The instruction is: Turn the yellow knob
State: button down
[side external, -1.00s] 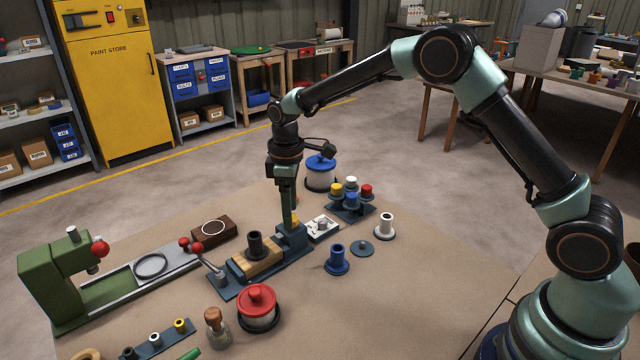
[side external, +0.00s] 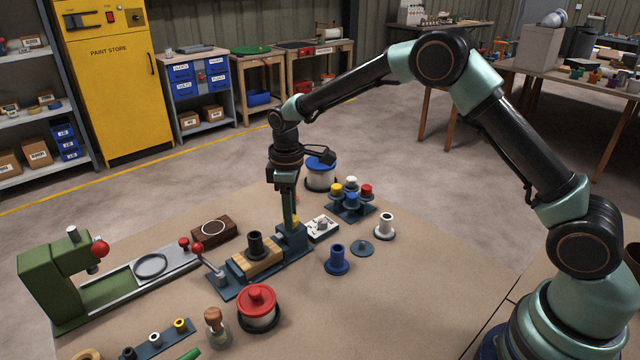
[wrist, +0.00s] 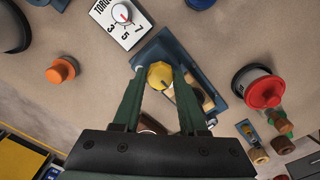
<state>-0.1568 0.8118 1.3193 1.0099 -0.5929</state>
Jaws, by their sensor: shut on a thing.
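The yellow knob (wrist: 160,75) shows between my fingertips in the wrist view, at the end of a dark blue vise-like fixture (wrist: 187,50). My gripper (wrist: 159,73) is shut on the knob, one finger on either side. In the side view, my gripper (side external: 291,221) points straight down at the right end of the fixture (side external: 222,290). Only a small bit of yellow (side external: 296,219) shows there beside the fingers; the rest is hidden.
A white torque dial plate (side external: 326,228) lies close to the fixture's right end. A wooden block (side external: 262,265) with a black flanged piece (side external: 255,246) sits on the fixture. A red-lidded pot (side external: 258,308) stands in front, and a blue flanged piece (side external: 337,262) stands to the right.

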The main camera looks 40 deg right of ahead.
jog(key=m, duration=0.4)
jog(key=shift+r, duration=0.1)
jog(key=m, duration=0.7)
jog(key=shift+m, duration=0.3)
jog(key=m, duration=0.3)
jog(key=shift+m, duration=0.4)
jog(key=m, duration=1)
jog(key=shift+m, duration=2)
jog(key=shift+c, duration=2.2)
grip_release()
